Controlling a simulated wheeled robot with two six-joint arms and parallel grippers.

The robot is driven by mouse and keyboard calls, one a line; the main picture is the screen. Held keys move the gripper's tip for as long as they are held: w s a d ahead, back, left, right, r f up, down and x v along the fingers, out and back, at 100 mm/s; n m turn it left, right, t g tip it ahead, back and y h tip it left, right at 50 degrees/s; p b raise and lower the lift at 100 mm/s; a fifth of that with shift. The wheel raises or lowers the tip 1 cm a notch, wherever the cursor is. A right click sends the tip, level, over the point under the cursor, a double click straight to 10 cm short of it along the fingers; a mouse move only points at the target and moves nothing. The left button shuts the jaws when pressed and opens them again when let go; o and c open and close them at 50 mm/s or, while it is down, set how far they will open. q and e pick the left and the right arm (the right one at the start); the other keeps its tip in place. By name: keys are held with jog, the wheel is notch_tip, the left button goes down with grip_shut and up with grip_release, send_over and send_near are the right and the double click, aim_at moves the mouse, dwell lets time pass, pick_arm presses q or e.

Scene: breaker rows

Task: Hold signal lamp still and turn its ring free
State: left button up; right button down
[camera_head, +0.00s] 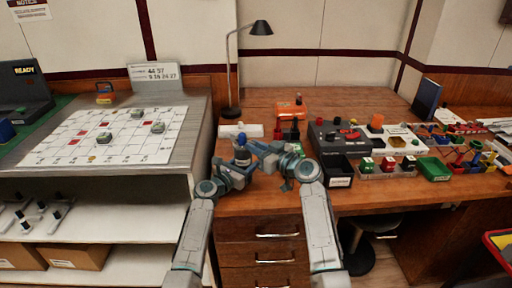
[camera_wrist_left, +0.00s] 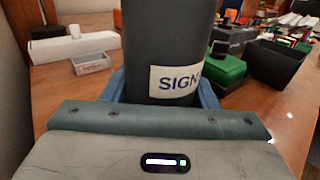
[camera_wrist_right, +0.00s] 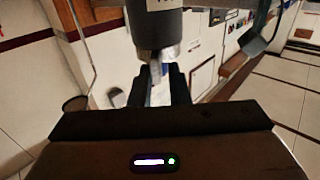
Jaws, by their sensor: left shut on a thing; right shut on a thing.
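The signal lamp (camera_head: 242,154) is held up in front of the desk in the head view, with a blue top. In the left wrist view its dark grey cylindrical body (camera_wrist_left: 170,35) carries a white label reading "SIGN", cut off at the side. My left gripper (camera_head: 240,166) is shut on this body, its blue fingers on either side. My right gripper (camera_head: 254,147) is shut at the lamp's other end. In the right wrist view the grey body (camera_wrist_right: 158,28) meets a paler ring-like part near the dark fingers (camera_wrist_right: 162,80); the exact grip is partly hidden.
A desk lamp (camera_head: 232,70), a white strip (camera_head: 240,130), a black bin (camera_head: 336,171) and a green box (camera_head: 434,169) stand on the wooden desk. A grey bench with a white grid board (camera_head: 90,138) is at left. The desk's front strip near my grippers looks clear.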

jog(key=shift+w+d+g, duration=0.1)
jog(key=shift+w+g, duration=0.05)
jog(key=shift+g, duration=0.15)
jog(key=n+g+y, duration=0.1)
jog(key=w+n+g+y, duration=0.1)
jog(key=g, duration=0.1)
jog(key=d+n+g+y, duration=0.1)
jog(key=n, duration=0.1)
jog(key=shift+w+f+g+y, duration=0.1)
jog(key=shift+w+g+y, duration=0.2)
jog(key=shift+w+g, duration=0.1)
jog(key=shift+w+d+n+g+y, duration=0.1)
jog(key=shift+w+n+g+y, duration=0.15)
jog(key=shift+n+g, duration=0.4)
jog(key=shift+w+n+g+y, duration=0.15)
jog(key=shift+n+g, duration=0.25)
jog(key=shift+g, duration=0.5)
jog(key=shift+w+d+n+g+y, duration=0.15)
jog(key=shift+n+g+y, duration=0.15)
jog(key=shift+n+g, duration=0.35)
jog(key=shift+a+g, duration=0.15)
jog(key=shift+g, duration=0.25)
jog(key=shift+f, duration=0.1)
jog(key=c, duration=1.5)
grip_release()
jog(key=d, duration=0.5)
jog(key=s+d, duration=0.1)
jog(key=d, duration=0.1)
jog(key=shift+d, duration=0.35)
